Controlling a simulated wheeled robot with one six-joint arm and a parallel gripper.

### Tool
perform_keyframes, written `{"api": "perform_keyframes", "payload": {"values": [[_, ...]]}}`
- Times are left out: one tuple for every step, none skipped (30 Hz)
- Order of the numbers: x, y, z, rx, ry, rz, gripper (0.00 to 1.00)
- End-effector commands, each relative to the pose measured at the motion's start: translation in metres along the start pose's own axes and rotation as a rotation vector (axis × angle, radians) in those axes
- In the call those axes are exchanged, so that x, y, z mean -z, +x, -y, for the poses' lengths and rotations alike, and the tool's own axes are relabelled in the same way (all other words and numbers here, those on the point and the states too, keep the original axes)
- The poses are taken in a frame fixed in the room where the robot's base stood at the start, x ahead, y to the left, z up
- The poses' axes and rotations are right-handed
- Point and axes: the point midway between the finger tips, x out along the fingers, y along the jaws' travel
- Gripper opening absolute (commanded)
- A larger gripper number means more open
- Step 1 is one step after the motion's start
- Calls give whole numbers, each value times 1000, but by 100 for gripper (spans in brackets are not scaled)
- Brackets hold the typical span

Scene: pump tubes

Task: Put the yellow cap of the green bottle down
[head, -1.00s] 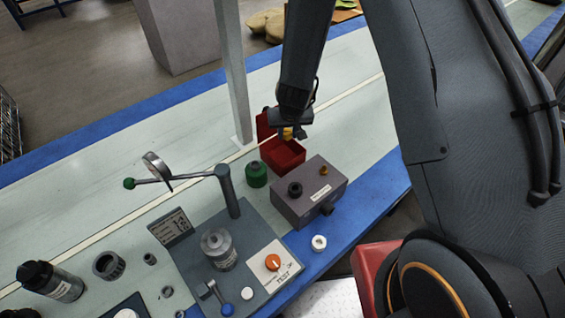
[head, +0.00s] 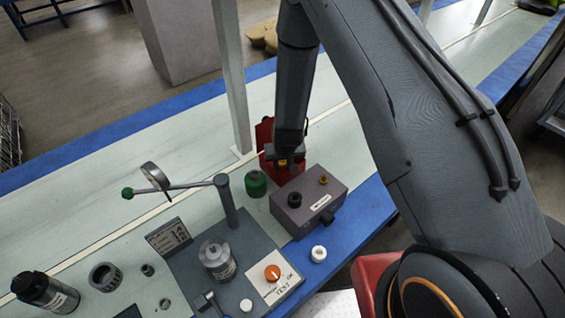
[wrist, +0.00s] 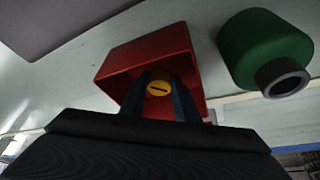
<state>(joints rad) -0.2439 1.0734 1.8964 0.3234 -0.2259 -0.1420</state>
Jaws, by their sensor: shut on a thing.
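My gripper (head: 283,163) is shut on the yellow cap (head: 282,162), a small round piece with a dark slot. In the wrist view the cap (wrist: 159,88) sits between the two dark fingers, in front of the red box (wrist: 125,60). The red box (head: 264,132) stands open on the bench, partly hidden by my arm in the head view. I cannot tell whether the cap is above the box or inside its rim. The green bottle (head: 255,184) stands left of the box; its grey neck is uncapped in the wrist view (wrist: 283,78).
A grey-purple box (head: 310,202) with black and yellow fittings stands right of the green bottle. A lever fixture (head: 228,198) and an orange-knob panel (head: 272,272) are nearby. A white ring (head: 318,254) lies near the blue edge. A grey post rises behind the bottle.

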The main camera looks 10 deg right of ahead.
Motion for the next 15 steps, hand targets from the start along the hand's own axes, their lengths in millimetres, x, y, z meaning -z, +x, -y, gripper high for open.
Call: {"api": "perform_keyframes", "payload": {"values": [[0, 0, 0, 0, 0, -1, 1], [0, 0, 0, 0, 0, 0, 1], [0, 0, 0, 0, 0, 0, 1], [0, 0, 0, 0, 0, 0, 1], [0, 0, 0, 0, 0, 0, 1], [0, 0, 0, 0, 0, 0, 1], [0, 1, 0, 0, 0, 0, 1], [-1, 2, 0, 0, 0, 0, 1], [-1, 3, 0, 0, 0, 0, 1], [-1, 3, 0, 0, 0, 0, 31], [-1, 2, 0, 0, 0, 0, 36], [-1, 2, 0, 0, 0, 0, 43], [-1, 2, 0, 0, 0, 0, 47], [-1, 2, 0, 0, 0, 0, 47], [-1, 2, 0, 0, 0, 0, 47]]}}
